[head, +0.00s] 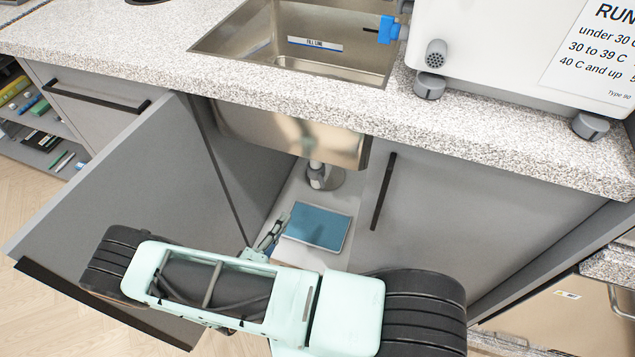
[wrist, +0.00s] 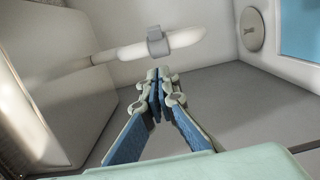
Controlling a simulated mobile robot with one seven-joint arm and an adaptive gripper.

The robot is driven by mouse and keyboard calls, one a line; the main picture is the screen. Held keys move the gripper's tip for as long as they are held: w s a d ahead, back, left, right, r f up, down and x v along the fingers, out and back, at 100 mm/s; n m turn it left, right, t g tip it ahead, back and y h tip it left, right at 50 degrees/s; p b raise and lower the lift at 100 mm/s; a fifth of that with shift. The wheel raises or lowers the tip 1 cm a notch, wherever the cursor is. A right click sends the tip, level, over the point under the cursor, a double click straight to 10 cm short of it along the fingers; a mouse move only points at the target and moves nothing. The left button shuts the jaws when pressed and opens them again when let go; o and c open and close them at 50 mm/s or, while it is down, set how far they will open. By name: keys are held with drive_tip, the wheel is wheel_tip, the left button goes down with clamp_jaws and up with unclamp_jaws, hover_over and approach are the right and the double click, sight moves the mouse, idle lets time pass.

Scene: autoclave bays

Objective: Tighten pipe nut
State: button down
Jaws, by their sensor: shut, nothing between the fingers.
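The drain pipe (head: 333,180) hangs under the sink inside the open cabinet. The grey pipe nut (head: 317,172) sits around it. In the wrist view the white pipe (wrist: 183,43) runs across the upper part, with the nut (wrist: 157,42) as a grey collar with a raised tab. My gripper (wrist: 159,85) is shut and empty, its tips pointing towards the nut and appearing apart from it. In the head view my gripper (head: 271,232) reaches into the cabinet, below and left of the nut, partly hidden by my arm.
A blue-topped box (head: 318,227) lies on the cabinet floor close to my gripper. The open cabinet door (head: 130,210) stands on the left, the closed door (head: 440,210) on the right. The metal sink bowl (head: 290,135) hangs above.

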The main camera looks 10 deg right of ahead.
sight(321, 185)
drive_tip(key=b+x, duration=0.1)
drive_tip(key=x, duration=0.3)
drive_tip(key=s+d+x, duration=0.1)
drive_tip(key=x, duration=0.3)
drive_tip(key=b+x, duration=0.1)
drive_tip(key=x, duration=0.3)
drive_tip(key=shift+s+d+f+b, duration=0.1)
drive_tip(key=shift+s+d+b, duration=0.05)
drive_tip(key=shift+d+b, duration=0.2)
drive_tip(key=shift+d, duration=0.45)
drive_tip(key=shift+s+d+p, duration=0.1)
drive_tip(key=shift+d+p, duration=0.2)
drive_tip(key=shift+d, duration=0.35)
drive_tip(key=shift+d+p, duration=1.25)
drive_tip(key=shift+d, duration=0.55)
